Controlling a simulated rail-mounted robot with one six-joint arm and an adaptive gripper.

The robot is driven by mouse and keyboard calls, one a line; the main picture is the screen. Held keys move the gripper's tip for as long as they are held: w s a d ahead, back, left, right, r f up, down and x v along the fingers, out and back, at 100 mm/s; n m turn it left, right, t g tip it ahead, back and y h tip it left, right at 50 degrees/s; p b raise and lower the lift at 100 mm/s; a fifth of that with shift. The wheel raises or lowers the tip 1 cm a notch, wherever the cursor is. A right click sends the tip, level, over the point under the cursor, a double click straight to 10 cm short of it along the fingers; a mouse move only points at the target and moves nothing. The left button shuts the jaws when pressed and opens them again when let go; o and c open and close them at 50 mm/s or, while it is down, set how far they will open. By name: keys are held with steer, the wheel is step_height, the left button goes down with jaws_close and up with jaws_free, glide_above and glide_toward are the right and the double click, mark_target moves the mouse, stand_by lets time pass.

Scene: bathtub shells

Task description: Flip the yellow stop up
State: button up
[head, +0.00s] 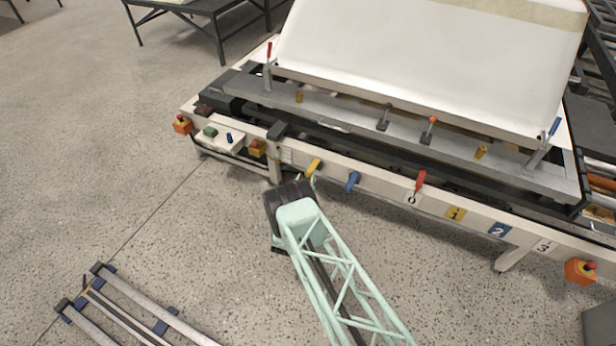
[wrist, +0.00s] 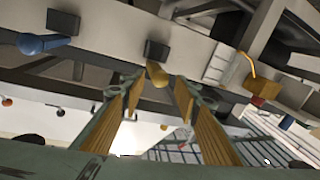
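The yellow stop (head: 313,167) is a short yellow lever on the pale front rail, left of a blue lever, and it tilts downward. My gripper is just below it in the head view, largely hidden behind my own wrist. In the wrist view, the yellow stop (wrist: 157,75) hangs from a dark block and shows in the gap between my two fingers. My gripper (wrist: 158,84) is open, with tan-padded fingers on either side of the stop. I cannot tell whether either finger touches it.
A dark block (head: 277,130) and an orange box (head: 257,148) sit to the left on the rail. A white tub shell (head: 430,60) lies behind. Open floor is in front.

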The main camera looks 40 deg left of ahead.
mark_target(308, 174)
steer(key=shift+b+x, duration=0.5)
steer(key=shift+x, duration=1.65)
steer(key=shift+c, duration=0.2)
steer(key=c, duration=0.9)
steer(key=shift+c, duration=0.2)
